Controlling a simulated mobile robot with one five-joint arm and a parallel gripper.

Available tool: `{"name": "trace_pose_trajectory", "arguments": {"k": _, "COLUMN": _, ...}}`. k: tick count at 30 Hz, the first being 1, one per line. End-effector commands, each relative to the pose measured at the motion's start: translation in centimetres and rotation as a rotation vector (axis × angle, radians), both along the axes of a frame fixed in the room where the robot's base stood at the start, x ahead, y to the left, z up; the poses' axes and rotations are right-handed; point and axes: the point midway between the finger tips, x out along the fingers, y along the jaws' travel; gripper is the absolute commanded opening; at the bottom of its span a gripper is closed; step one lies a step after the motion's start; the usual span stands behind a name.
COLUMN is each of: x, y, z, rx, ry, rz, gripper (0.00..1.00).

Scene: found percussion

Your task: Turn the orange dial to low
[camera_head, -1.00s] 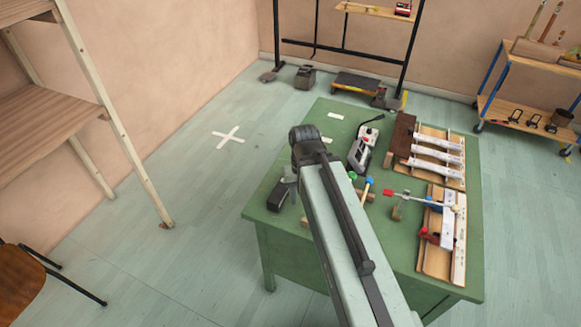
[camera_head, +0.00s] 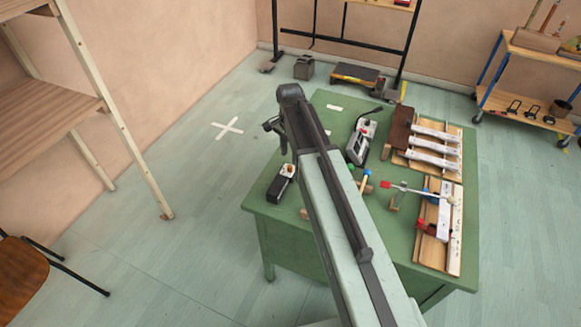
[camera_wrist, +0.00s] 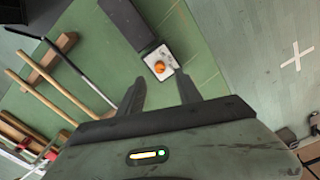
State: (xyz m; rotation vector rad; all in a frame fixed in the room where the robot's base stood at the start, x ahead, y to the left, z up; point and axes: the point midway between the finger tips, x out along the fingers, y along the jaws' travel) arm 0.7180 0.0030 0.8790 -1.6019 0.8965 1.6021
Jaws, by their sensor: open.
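The orange dial (camera_wrist: 159,67) sits on the pale end plate of a dark box (camera_wrist: 128,22) in the wrist view, ahead of my gripper (camera_wrist: 160,90) and roughly centred between its fingers. My gripper is open and empty, and its fingertips stop short of the dial in the picture. In the head view the dial (camera_head: 289,169) is a small orange spot on the white end of the black box (camera_head: 278,188), near the left edge of the green table (camera_head: 300,222). My gripper (camera_head: 272,127) shows beyond the box there, partly hidden by my arm. The dial's setting is too small to read.
A grey device (camera_head: 359,143) with a cable stands at the table's back. Wooden boards with white bars (camera_head: 434,142) and coloured sticks (camera_head: 405,188) lie on the right. In the wrist view, wooden sticks (camera_wrist: 60,88) lie left of the gripper. The floor left of the table is clear.

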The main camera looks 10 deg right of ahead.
Motion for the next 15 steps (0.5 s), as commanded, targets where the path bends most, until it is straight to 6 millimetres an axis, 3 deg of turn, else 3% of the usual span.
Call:
{"name": "trace_pose_trajectory", "arguments": {"k": 1, "x": 0.0, "y": 0.0, "z": -1.7, "rx": 0.0, "ry": 0.0, "rz": 0.0, "gripper": 0.41}}
{"name": "trace_pose_trajectory", "arguments": {"k": 7, "x": 0.0, "y": 0.0, "z": -5.2, "rx": 0.0, "ry": 0.0, "rz": 0.0, "gripper": 0.41}}
{"name": "trace_pose_trajectory", "arguments": {"k": 15, "x": 0.0, "y": -0.1, "z": -5.9, "rx": 0.0, "ry": 0.0, "rz": 0.0, "gripper": 0.41}}
